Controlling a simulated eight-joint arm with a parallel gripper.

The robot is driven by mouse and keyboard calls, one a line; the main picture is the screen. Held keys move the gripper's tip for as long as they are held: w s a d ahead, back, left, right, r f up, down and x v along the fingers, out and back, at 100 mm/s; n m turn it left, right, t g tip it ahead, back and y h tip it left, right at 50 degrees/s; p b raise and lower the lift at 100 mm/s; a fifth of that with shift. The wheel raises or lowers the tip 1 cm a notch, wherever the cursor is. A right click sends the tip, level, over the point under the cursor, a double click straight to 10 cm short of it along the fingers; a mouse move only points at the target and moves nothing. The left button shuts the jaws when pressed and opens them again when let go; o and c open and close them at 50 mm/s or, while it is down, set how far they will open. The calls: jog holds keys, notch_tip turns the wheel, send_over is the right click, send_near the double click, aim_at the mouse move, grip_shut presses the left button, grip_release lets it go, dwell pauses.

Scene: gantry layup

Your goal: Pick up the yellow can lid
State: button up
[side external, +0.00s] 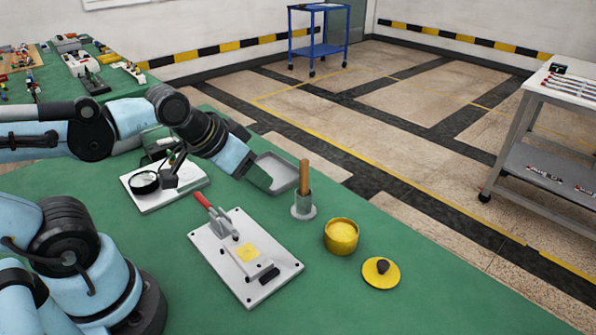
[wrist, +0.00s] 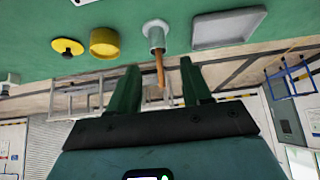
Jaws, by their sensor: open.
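The yellow can lid (side external: 371,278) is a flat disc with a dark knob on top. It lies on the green table near its right edge, in front of the yellow can (side external: 341,240), apart from it. The lid also shows at the upper left of the wrist view (wrist: 58,46), beside the can (wrist: 104,45). My gripper (wrist: 158,66) is open, with nothing between its two green fingers. In the side view my gripper (side external: 260,180) is above the table, well to the left of and behind the lid. Its fingers are hard to make out there.
A metal holder (side external: 303,211) with an upright wooden handle (side external: 304,177) stands between my gripper and the can. A grey tray (side external: 281,168) lies behind it. A white plate with a red-handled clamp (side external: 215,262) lies left of the lid. Bare table surrounds the lid.

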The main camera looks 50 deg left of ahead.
jog(key=o, duration=1)
jog(key=shift+c, duration=0.2)
jog(key=n+g, duration=0.2)
jog(key=g, duration=0.5)
send_over(384, 263)
notch_tip(384, 263, down, 2)
jog(key=f, duration=0.6)
jog(key=shift+s+a+f, duration=0.15)
jog(key=shift+a+f, duration=0.1)
jog(key=shift+a, duration=0.05)
jog(key=shift+d+f, duration=0.15)
jog(key=shift+f, duration=1.2)
jog(key=shift+d+f, duration=0.15)
jog(key=shift+f, duration=1.15)
